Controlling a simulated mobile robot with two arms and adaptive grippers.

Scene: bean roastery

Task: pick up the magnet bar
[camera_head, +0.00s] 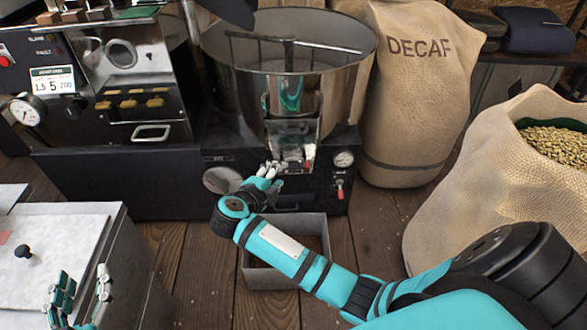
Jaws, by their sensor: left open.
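I cannot clearly make out the magnet bar. A small black knob-like piece (22,251) stands on the pale top of the cabinet at the left; I cannot tell if it belongs to the bar. My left gripper (82,288) is at the bottom left, over the cabinet's front part, with its fingers spread and nothing seen between them. My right gripper (268,171) reaches to the front of the roaster's cooling drum, just beside the metal discharge chute (290,132). Its fingertips look close together; whether they hold anything is too small to tell.
The cooling drum (225,85) stands at the back centre. An open grey bin (272,276) sits on the plank floor below my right forearm. The DECAF sack (415,100) and an open sack of beans (465,190) stand at the right. A control panel (52,80) is at the upper left.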

